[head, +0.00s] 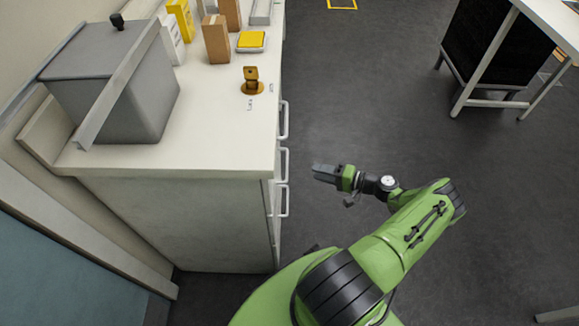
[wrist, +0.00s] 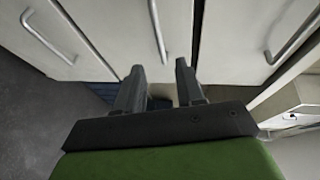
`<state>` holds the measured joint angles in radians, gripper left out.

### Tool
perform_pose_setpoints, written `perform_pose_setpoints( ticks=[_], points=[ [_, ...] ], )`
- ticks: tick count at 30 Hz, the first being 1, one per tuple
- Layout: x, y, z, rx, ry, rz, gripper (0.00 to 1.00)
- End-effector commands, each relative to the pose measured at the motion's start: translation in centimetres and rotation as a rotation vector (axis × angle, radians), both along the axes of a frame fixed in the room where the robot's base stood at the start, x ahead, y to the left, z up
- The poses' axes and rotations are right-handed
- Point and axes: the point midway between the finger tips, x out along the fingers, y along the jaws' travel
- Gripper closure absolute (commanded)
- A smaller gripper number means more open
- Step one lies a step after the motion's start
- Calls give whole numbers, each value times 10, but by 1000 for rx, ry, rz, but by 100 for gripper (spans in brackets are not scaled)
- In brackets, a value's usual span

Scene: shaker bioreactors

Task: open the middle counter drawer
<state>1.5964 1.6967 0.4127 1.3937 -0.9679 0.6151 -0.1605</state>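The counter (head: 180,215) stands at the left in the head view. Several bar handles show along its right side. The middle handle (head: 286,164) of the three I can make out is level in the picture with my gripper (head: 314,170), which points left at it across a small gap. In the wrist view, my gripper (wrist: 159,68) is open and empty. The middle drawer front (wrist: 115,25) lies ahead, with its silver handle (wrist: 157,30) ending in line with the gap between the fingertips. All the fronts look shut.
Other handles flank the middle one in the wrist view, at left (wrist: 45,35) and right (wrist: 293,38). A grey lidded container (head: 115,85), boxes and a brass fitting (head: 252,82) stand on the counter. Floor is clear right of my gripper; a white table (head: 550,20) is far right.

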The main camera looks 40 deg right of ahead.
Motion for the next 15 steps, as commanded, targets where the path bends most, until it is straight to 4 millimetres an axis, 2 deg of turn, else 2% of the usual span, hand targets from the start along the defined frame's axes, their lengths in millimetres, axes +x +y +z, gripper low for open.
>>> perform_pose_setpoints(
  ticks=[9, 15],
  points=[
    [67, 40, -17, 1, 2, 5, 62],
    [89, 53, -21, 1, 3, 2, 62]
  ],
)
